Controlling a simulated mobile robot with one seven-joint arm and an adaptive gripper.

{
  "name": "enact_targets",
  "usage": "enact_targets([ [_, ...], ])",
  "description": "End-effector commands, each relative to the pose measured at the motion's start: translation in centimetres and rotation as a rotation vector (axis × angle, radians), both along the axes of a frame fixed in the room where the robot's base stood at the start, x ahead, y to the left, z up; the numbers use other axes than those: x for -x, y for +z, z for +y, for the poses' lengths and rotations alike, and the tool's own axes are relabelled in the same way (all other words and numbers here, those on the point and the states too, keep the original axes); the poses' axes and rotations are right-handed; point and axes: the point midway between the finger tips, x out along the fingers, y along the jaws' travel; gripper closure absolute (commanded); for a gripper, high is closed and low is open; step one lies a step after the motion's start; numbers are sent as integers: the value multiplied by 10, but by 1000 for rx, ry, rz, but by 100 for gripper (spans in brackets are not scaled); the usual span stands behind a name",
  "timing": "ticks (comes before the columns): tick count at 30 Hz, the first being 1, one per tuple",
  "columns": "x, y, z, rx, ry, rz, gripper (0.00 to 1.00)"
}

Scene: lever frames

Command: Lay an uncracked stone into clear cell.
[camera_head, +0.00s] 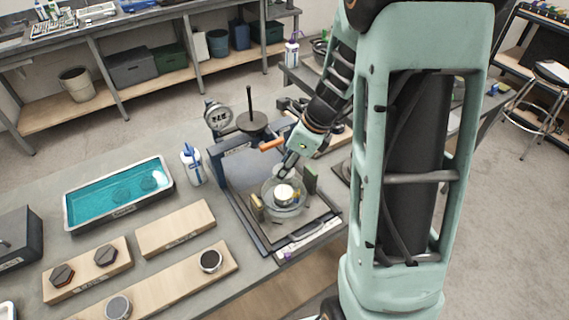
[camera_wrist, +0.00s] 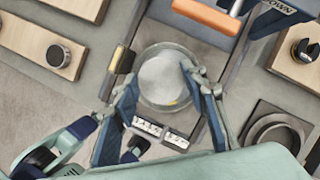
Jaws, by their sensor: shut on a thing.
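The clear cell (camera_head: 301,206) is a round glass dish on the bed of a press frame; it also shows in the wrist view (camera_wrist: 147,99). A pale, round stone (camera_head: 284,191) is inside the cell's outline, with no crack visible on its top in the wrist view (camera_wrist: 162,78). My gripper (camera_head: 284,174) reaches down over the cell. In the wrist view my gripper's fingers (camera_wrist: 160,80) are on either side of the pale stone, shut on it. I cannot tell whether the stone touches the cell floor.
The press has an orange-handled lever (camera_head: 272,144), a gauge (camera_head: 217,116) and upright blocks beside the cell. A teal bath (camera_head: 91,208) with submerged discs, a bottle (camera_head: 191,166) and wooden boards (camera_head: 175,229) with dark and grey discs stand to the left.

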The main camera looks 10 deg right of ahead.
Motion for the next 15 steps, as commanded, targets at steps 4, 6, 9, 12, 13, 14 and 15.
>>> enact_targets([
  [4,0,-14,0,0,0,0,85],
  [6,0,-19,0,0,0,0,85],
  [9,0,-26,0,0,0,0,85],
  [12,0,-33,0,0,0,0,85],
  [13,0,-35,0,0,0,0,85],
  [14,0,-37,0,0,0,0,85],
  [15,0,-40,0,0,0,0,85],
])
